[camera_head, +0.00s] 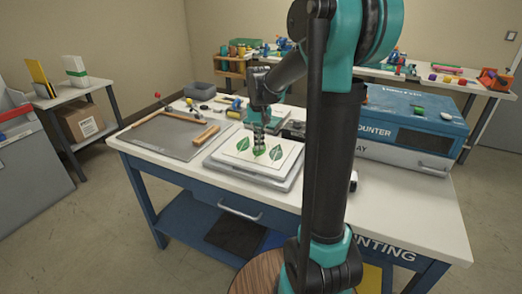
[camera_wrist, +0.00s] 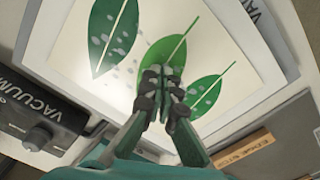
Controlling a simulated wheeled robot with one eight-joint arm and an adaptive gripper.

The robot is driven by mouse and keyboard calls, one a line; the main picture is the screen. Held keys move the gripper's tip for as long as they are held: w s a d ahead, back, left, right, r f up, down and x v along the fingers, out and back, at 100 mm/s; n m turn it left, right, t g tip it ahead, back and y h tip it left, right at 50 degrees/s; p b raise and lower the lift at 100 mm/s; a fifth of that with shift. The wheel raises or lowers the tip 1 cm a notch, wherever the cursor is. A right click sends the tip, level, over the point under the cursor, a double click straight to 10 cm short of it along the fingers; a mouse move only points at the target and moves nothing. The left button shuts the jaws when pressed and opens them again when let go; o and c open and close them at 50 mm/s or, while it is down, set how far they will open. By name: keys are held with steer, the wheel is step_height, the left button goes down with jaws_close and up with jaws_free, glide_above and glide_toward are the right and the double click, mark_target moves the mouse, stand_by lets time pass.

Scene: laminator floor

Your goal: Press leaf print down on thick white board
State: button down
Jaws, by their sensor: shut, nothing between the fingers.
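The leaf print (camera_head: 243,161) is a cream sheet with green leaves, lying on the thick white board (camera_head: 241,173) on the worktable. In the wrist view the print (camera_wrist: 225,50) fills the upper middle, with a white margin of the board (camera_wrist: 285,93) around it. Pale grey blotches show over the leaves. My gripper (camera_head: 259,149) points down over the middle leaf. Its fingertips (camera_wrist: 165,88) are together and empty, in front of that leaf and at or very close to the print. I cannot tell if they touch it. The fingers hide part of the leaf.
A grey board with a wooden edge stop (camera_head: 206,136) lies left of the print. A vacuum unit (camera_wrist: 42,113) with a knob is close by my gripper. A blue machine (camera_head: 412,125) stands at the right. The table's front strip is clear.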

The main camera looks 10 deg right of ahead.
steer(key=shift+r, duration=3.45)
